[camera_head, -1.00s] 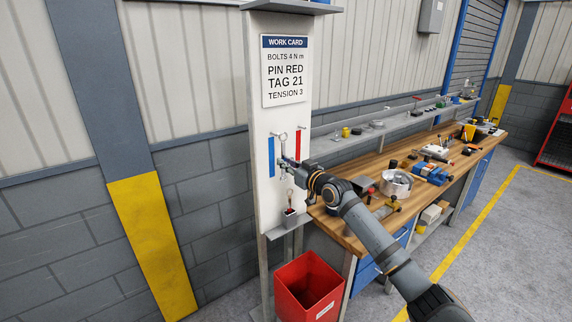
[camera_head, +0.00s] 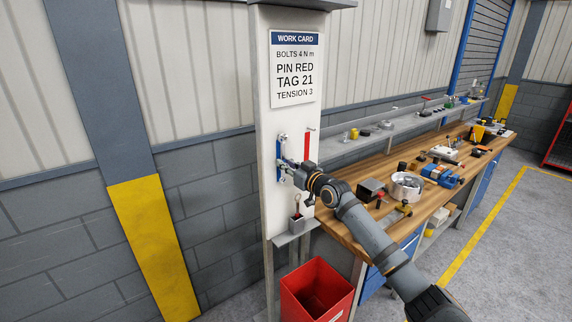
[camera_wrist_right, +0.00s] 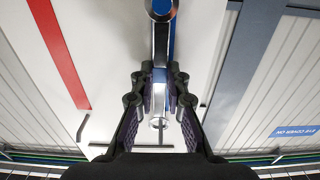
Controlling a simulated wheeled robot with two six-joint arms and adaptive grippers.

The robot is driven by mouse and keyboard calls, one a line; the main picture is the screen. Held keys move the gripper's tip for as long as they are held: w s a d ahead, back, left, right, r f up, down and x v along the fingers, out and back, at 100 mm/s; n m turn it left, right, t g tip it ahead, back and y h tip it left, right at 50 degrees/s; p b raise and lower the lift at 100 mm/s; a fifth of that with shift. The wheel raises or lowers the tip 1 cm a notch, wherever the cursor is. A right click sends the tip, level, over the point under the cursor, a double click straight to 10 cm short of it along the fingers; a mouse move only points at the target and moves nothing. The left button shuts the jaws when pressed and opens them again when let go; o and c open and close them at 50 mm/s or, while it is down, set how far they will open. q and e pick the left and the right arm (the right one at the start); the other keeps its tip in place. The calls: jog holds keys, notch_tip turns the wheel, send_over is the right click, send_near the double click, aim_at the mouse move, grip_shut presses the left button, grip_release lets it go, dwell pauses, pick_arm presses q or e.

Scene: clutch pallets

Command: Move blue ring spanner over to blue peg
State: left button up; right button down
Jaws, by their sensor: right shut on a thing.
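The blue ring spanner (camera_head: 283,151) is upright in front of the blue strip (camera_head: 279,162) on the white post. My right gripper (camera_head: 287,168) is shut on the spanner's shaft. In the right wrist view the gripper (camera_wrist_right: 160,80) grips the shiny spanner (camera_wrist_right: 160,40) near a blue band, with the blue strip (camera_wrist_right: 172,32) behind it. The blue peg is not clearly visible; I cannot tell whether the spanner's ring is around it. My left gripper is not in view.
A red strip (camera_head: 307,147) with a metal peg (camera_head: 311,129) is beside it on the post. A small grey holder (camera_head: 297,223) sits below, above a red bin (camera_head: 316,292). The wooden workbench (camera_head: 345,222) with tools stands to the right.

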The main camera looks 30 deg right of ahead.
aim_at(287, 136)
jog(key=shift+a+r, duration=0.1)
jog(key=shift+a, duration=0.1)
jog(key=c, duration=1.3)
grip_release()
jog(key=shift+s+d, duration=0.1)
jog(key=shift+d, duration=0.05)
notch_tip(287, 136, up, 10)
